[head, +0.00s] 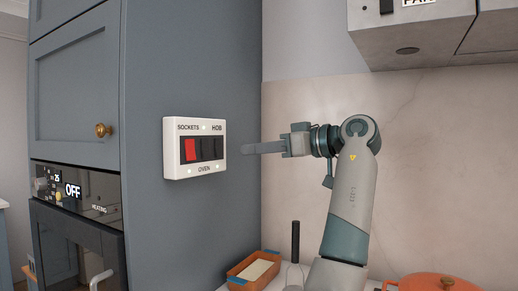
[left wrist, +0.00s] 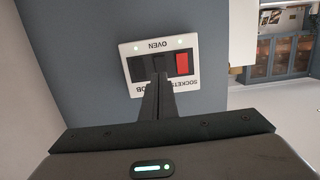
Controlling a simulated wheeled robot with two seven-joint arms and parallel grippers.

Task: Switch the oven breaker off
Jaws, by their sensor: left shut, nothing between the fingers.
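A white switch plate (head: 195,176) is fixed on the side of the blue-grey cabinet. It reads SOCKETS and HOB along the top and OVEN below. It holds a red rocker (head: 190,150) at the left and two dark rockers (head: 207,149) beside it. In the left wrist view the plate (left wrist: 187,102) is upside down, with the red rocker (left wrist: 182,64) at the right. My left gripper (head: 244,148) is shut and empty, pointing at the plate from the right, with a small gap. In the wrist view its fingers partly hide the middle rocker. My right gripper is not in view.
The oven panel (head: 80,190) at the left shows OFF. An orange tray (head: 237,284), a dark upright stick (head: 295,241) and an orange pot (head: 435,283) stand below on the counter. A hood (head: 410,35) hangs at the upper right.

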